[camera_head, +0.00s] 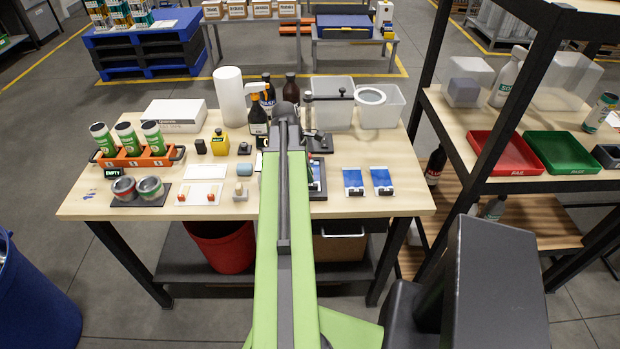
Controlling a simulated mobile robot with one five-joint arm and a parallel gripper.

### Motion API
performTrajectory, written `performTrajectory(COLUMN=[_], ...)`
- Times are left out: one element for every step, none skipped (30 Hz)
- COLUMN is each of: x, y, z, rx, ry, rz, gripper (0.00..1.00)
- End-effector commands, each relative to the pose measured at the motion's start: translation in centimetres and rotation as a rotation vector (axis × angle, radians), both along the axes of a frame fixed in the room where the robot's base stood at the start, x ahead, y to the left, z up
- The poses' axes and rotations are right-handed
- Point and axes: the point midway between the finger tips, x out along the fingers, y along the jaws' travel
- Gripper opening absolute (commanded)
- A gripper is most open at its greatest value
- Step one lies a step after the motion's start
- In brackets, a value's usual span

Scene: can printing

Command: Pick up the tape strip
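I cannot pick out the tape strip with certainty. A flat pale piece with small red parts (197,194) lies on the table's front left, and a plain white flat piece (206,171) lies just behind it; either is too small to identify as tape. My green arm runs from the bottom centre over the middle of the table. Its dark far end (286,112) is above the table, right of the flat pieces and apart from them. The fingers are hidden or indistinct, so I cannot tell whether they hold anything. The arm hides part of the table beneath it.
A dark-framed shelf with a red tray (505,153) and green tray (560,152) stands right.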

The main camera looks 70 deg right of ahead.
Motion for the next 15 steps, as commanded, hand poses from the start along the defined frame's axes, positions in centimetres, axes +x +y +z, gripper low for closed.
performTrajectory(x=[0.01,0.01,0.02,0.02,0.03,0.03,0.04,0.04,0.04,0.05,0.05,0.05,0.05,0.05,0.06], y=[0.0,0.0,0.01,0.01,0.01,0.01,0.01,0.01,0.01,0.02,0.02,0.02,0.02,0.02,0.02], z=[0.01,0.01,0.0,0.0,0.0,0.0,0.0,0.0,0.0,0.0,0.0,0.03,0.08,0.17,0.38], rx=[0.0,0.0,0.0,0.0,0.0,0.0,0.0,0.0,0.0,0.0,0.0,0.0,0.0,0.0,0.0], ry=[0.0,0.0,0.0,0.0,0.0,0.0,0.0,0.0,0.0,0.0,0.0,0.0,0.0,0.0,0.0], rz=[0.0,0.0,0.0,0.0,0.0,0.001,0.001,0.001,0.001,0.001,0.001,0.001,0.001,0.001,0.001], gripper=[0.0,0.0,0.0,0.0,0.0,0.0,0.0,0.0,0.0,0.0,0.0,0.0,0.0,0.0,0.0])
